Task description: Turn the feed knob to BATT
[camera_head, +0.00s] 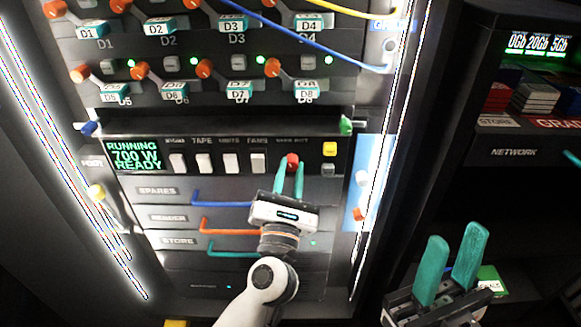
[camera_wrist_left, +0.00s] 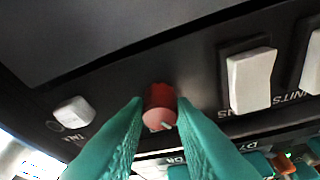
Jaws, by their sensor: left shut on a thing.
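The feed knob, a small red knob (camera_head: 292,160), is on the black control strip, right of the white rocker switches. In the left wrist view the knob (camera_wrist_left: 160,103) shows between the fingers, with a pale mark on its front; its setting cannot be read. My left gripper (camera_head: 290,176) reaches up to it from below, with teal fingers shut on its two sides. The fingers (camera_wrist_left: 155,125) cover part of the knob's surroundings. The small lettering above the knob is too blurred to read surely. My right gripper (camera_head: 450,265) is open and empty, at the lower right, away from the panel.
A green display (camera_head: 136,154) reads RUNNING 700 W READY. Several white rockers (camera_head: 230,163) lie left of the knob, and a yellow button (camera_head: 329,149) to its right. Another rack with a NETWORK panel (camera_head: 514,153) stands right.

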